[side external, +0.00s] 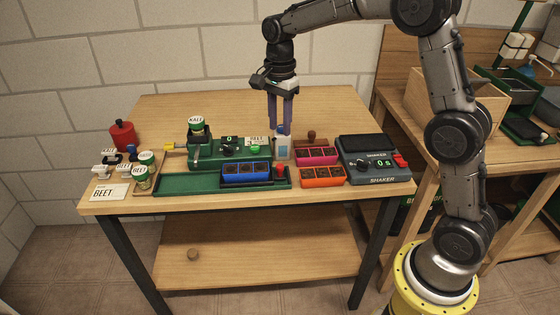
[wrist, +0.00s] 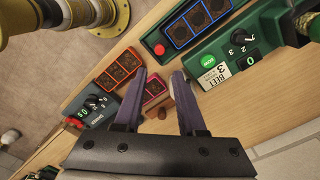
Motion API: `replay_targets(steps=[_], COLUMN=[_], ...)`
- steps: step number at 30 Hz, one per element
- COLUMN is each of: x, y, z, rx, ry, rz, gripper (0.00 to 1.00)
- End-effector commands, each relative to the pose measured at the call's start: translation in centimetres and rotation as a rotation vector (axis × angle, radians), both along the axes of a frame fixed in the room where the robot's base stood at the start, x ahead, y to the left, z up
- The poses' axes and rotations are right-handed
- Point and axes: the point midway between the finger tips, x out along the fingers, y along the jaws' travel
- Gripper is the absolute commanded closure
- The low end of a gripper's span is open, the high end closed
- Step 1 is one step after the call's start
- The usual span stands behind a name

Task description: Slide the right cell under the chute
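A blue tray of three dark cells (side external: 246,178) sits on the green track (side external: 185,184) in front of the green seeder (side external: 212,156). Its right cell (side external: 261,167) is beside a red knob (side external: 280,170); in the wrist view the right cell (wrist: 181,33) is the one nearest the red knob (wrist: 159,48). I cannot make out the chute mouth or which cell lies under it. My gripper (side external: 280,124) points down over the table, right of the seeder and behind the knob. In the wrist view its fingers (wrist: 158,76) are apart with nothing visibly held.
A pink tray (side external: 316,161), orange tray (side external: 322,182) and shaker (side external: 375,167) are to the right. A kale jar (side external: 196,126) tops the seeder. Stamps and jars (side external: 142,176) crowd the left. The table's back is clear.

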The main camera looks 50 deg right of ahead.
Motion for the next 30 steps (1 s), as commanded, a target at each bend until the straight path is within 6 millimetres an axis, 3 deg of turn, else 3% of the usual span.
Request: replay_targets(steps=[16, 22, 30], x=[-0.1, -0.1, -0.1], y=[0.1, 0.0, 0.0], z=[-10.2, -11.9, -12.2], rx=[0.000, 0.000, 0.000], ry=[0.004, 0.001, 0.000], rz=[0.002, 0.002, 0.002], gripper=[0.60, 0.60, 0.60])
